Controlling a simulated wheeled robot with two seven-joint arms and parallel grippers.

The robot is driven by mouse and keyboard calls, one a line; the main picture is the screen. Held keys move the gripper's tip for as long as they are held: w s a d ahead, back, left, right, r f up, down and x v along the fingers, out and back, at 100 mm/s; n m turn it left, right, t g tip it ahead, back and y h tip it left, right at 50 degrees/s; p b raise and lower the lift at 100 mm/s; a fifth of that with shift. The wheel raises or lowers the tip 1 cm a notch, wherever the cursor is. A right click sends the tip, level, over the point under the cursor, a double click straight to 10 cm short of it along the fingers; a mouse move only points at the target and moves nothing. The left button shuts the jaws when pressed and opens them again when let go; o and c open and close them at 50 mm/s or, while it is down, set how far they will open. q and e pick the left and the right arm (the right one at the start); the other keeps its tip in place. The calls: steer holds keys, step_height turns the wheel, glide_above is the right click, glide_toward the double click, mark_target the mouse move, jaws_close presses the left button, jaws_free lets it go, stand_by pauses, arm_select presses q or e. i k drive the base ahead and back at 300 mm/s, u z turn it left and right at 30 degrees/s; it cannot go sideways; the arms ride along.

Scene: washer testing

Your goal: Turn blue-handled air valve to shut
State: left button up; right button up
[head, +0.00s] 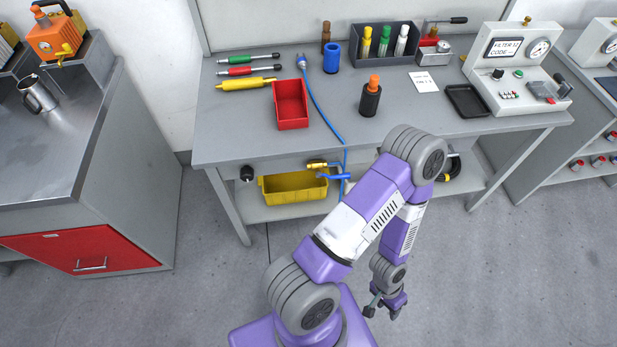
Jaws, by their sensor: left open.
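The air valve (318,165) is a small brass-coloured body under the front edge of the workbench. Its blue handle (334,177) sticks out just below it, roughly level across the picture. A blue hose (323,108) runs from the bench top down past the front edge beside the valve. My left gripper (383,306) hangs low in front of the bench, below and to the right of the valve and well apart from it. It is open, with nothing visible between the fingers. My right gripper is not in view.
A yellow bin (293,189) sits on the lower shelf behind and below the valve. The workbench (235,130) carries a red tray (291,104), tools and a test panel (515,70). A grey cabinet (150,190) stands left. The floor before the bench is clear.

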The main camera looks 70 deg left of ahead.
mark_target(344, 175)
steer(key=u, duration=1.4)
steer(key=k, duration=0.25)
steer(key=u, duration=0.5)
steer(key=i, duration=0.85)
